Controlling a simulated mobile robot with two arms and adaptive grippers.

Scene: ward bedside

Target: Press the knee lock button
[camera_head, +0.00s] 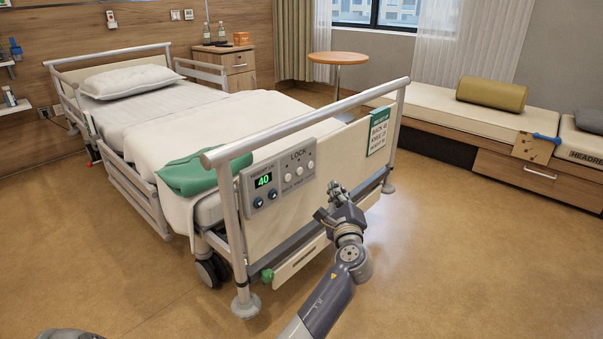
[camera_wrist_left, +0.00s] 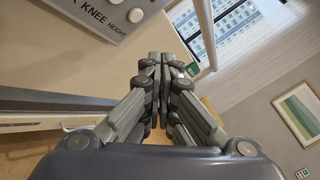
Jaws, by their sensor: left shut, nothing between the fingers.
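The grey control panel (camera_head: 278,178) is on the bed's footboard. It has a green "40" display, two blue knobs and a row of three pale round buttons under the word LOCK. The middle one, the knee lock button (camera_head: 298,170), looks uncovered. In the left wrist view, the panel's corner (camera_wrist_left: 72,12) is at the upper left, with the KNEE and HEIGHT labels. The knee button (camera_wrist_left: 115,2) is cut by the top edge there. My left gripper (camera_head: 333,193) is shut and empty, right of the panel and apart from the buttons. My right gripper is not in view.
The footboard's top rail (camera_head: 310,118) runs above the panel. A green and white sign (camera_head: 378,132) hangs to its right. A green blanket (camera_head: 192,174) lies on the bed corner. The floor (camera_head: 460,250) right of the bed is clear.

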